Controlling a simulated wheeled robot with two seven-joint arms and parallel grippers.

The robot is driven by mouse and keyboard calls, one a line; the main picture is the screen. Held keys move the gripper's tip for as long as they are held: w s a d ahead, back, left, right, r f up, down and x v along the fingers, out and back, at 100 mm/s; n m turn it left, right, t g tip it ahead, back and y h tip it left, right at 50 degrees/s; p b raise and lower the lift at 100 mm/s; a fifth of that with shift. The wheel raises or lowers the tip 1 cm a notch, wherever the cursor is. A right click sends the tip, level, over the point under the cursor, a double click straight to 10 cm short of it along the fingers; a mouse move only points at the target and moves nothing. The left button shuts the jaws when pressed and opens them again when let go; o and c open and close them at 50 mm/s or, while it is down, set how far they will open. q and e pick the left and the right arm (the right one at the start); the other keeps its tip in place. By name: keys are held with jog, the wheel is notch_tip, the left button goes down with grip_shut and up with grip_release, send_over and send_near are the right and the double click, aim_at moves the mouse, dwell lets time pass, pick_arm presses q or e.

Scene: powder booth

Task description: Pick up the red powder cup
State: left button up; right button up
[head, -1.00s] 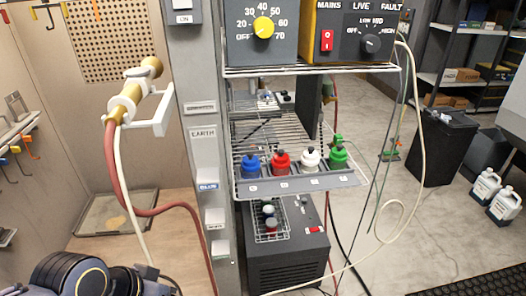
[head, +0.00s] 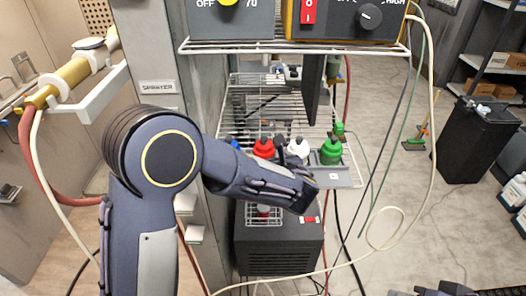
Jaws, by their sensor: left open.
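The red powder cup (head: 264,149) stands upright on the wire shelf, its lower part hidden behind my left arm. My left gripper (head: 281,155) is open, small and partly hidden behind my forearm, close to the red cup on its right side, near the white cup. I cannot tell whether its fingers are around the red cup or touch it. The white cup (head: 298,147) and the green cup (head: 331,152) stand to the right. The blue cup (head: 233,143) is mostly hidden on the left.
An upper shelf (head: 290,46) with control boxes hangs above the cups. A grey post (head: 157,87) stands left of the rack. A dark unit with a wire basket (head: 264,213) sits below. Hoses and cables hang at the right, beside open floor.

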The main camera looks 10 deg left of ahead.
aim_at(264, 151)
pick_arm(q)
jog(key=p+x, duration=0.1)
jog(key=x, duration=0.5)
jog(key=shift+a+f, duration=0.1)
jog(key=shift+f, duration=0.05)
jog(key=shift+c, duration=0.4)
jog(key=c, duration=0.9)
jog(key=shift+c, duration=0.2)
